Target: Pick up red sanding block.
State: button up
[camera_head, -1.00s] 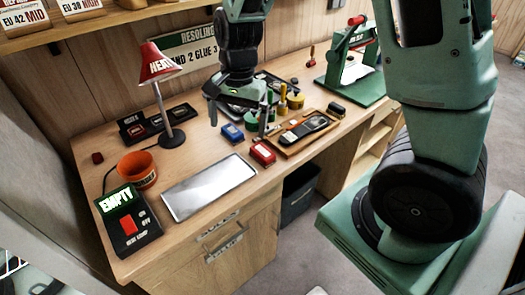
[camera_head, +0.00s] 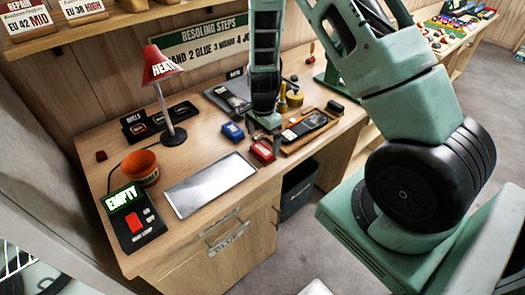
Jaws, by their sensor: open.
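The red sanding block (camera_head: 263,151) lies on the workbench, near its front edge, right of the metal plate and left of the wooden tray. My gripper (camera_head: 264,137) points down just above and behind the block, with its fingers apart. The fingertips are small and partly lost against the block and the bench, so I cannot tell whether they straddle it or touch it.
A blue block (camera_head: 232,131) sits close by on the left. The wooden tray (camera_head: 292,149) with a shoe is close on the right. A metal plate (camera_head: 210,184), red lamp (camera_head: 161,66) and orange bowl (camera_head: 139,167) stand further left. Yellow-topped jars (camera_head: 295,99) stand behind.

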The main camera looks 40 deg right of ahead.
aim_at(262, 149)
jog(key=shift+w+f+p, duration=0.1)
jog(key=shift+f+p, duration=1.15)
jog(key=shift+f, duration=1.55)
jog(key=c, duration=1)
jog(key=shift+c, duration=0.2)
jog(key=shift+r, duration=0.1)
notch_tip(262, 149, up, 10)
jog(key=b, duration=0.2)
jog(key=shift+b, duration=0.35)
jog(key=shift+o, duration=0.9)
